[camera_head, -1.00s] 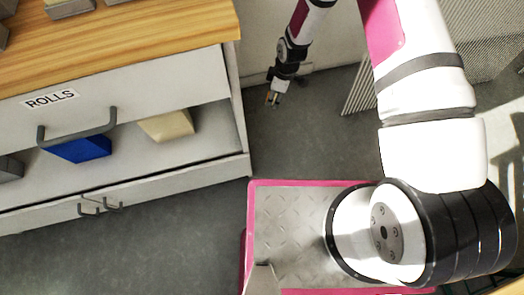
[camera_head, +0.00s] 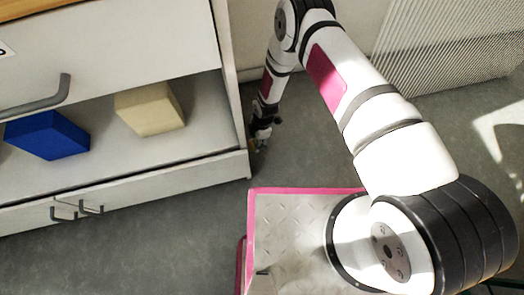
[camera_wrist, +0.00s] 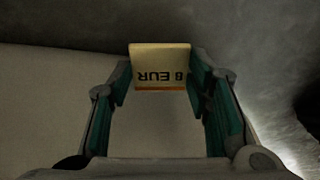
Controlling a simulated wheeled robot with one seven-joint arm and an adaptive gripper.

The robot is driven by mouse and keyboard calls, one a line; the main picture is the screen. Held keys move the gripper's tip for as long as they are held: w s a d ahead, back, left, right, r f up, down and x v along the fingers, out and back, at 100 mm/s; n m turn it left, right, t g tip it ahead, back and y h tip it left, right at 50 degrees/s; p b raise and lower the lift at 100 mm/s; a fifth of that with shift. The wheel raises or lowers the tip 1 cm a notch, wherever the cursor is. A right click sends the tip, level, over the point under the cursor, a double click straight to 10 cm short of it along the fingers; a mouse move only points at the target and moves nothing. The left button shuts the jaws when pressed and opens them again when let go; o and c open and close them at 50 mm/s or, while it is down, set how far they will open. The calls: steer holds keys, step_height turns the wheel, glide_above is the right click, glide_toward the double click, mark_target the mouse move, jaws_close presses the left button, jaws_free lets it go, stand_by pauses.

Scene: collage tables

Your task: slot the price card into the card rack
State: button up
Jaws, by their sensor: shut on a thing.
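The price card (camera_wrist: 160,66) is a small cream card with an orange edge, and its "8 EUR" print reads upside down in the wrist view. My gripper (camera_wrist: 160,82) is shut on it, one green-padded finger at each side. In the head view my gripper (camera_head: 258,141) hangs low beside the right end of the cabinet, small and partly dark, and the card is hard to make out there. I cannot make out the card rack in either view.
The white cabinet (camera_head: 130,52) stands at the left with an open shelf space holding a blue block (camera_head: 47,135) and a cream block (camera_head: 150,108). A ribbed panel (camera_head: 450,45) stands at the back right. The grey floor (camera_head: 130,235) in front of the cabinet is clear.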

steer(key=shift+f+b, duration=2.45)
steer(key=shift+f, duration=2.3)
steer(key=shift+f, duration=0.15)
steer(key=o, duration=0.8)
step_height(320, 180, up, 14)
steer(key=d+p, duration=0.2)
steer(key=p, duration=0.4)
steer(key=shift+w+f+p, duration=0.2)
steer(key=shift+w+p, duration=0.2)
steer(key=shift+d, duration=0.1)
